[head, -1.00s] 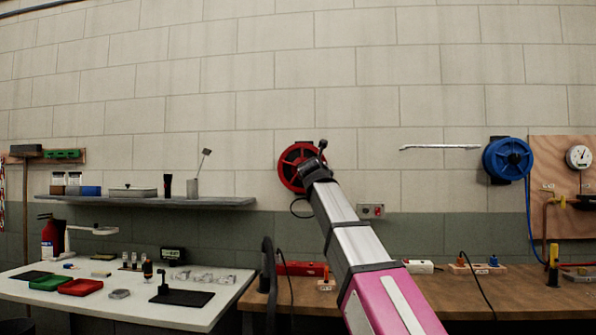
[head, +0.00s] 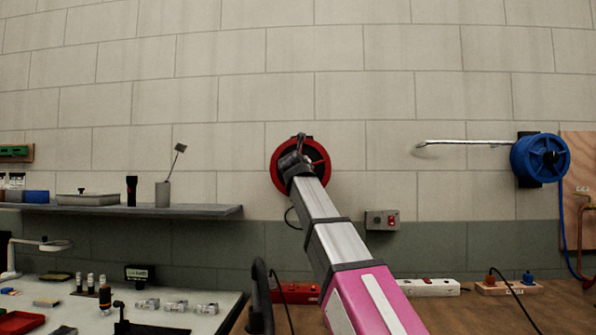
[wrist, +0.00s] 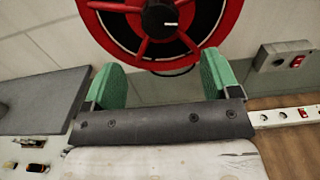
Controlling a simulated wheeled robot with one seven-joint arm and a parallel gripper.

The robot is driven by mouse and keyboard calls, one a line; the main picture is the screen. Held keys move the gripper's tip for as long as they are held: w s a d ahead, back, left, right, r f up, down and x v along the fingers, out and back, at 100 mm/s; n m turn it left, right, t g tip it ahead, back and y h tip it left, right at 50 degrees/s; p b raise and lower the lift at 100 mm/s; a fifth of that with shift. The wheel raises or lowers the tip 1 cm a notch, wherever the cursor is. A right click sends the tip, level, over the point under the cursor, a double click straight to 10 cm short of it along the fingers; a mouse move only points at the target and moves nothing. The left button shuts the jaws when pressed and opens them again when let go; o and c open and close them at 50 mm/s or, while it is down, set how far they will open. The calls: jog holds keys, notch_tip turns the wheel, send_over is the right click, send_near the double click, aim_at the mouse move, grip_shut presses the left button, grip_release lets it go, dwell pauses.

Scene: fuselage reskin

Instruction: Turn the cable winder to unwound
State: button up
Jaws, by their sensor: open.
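The cable winder is a red spoked reel (head: 328,161) with a dark drum, mounted on the block wall in the head view. My arm covers part of it there. In the wrist view the red reel (wrist: 215,31) fills the top, with a black round hub knob (wrist: 160,16) bearing a white mark. My gripper (wrist: 162,80) is open, its two green fingers wide apart and nothing between them. I cannot tell the gap in depth.
A blue hose reel (head: 541,159) hangs on the wall at right. A switch box with a red button (head: 382,220) is right of the winder. A grey shelf (head: 120,210) runs at left. Below are a white table (head: 200,325) and a wooden bench (head: 470,315) with power strips.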

jog(key=w, duration=1)
jog(key=shift+w+d, duration=0.15)
jog(key=shift+w, duration=0.05)
jog(key=c, duration=0.9)
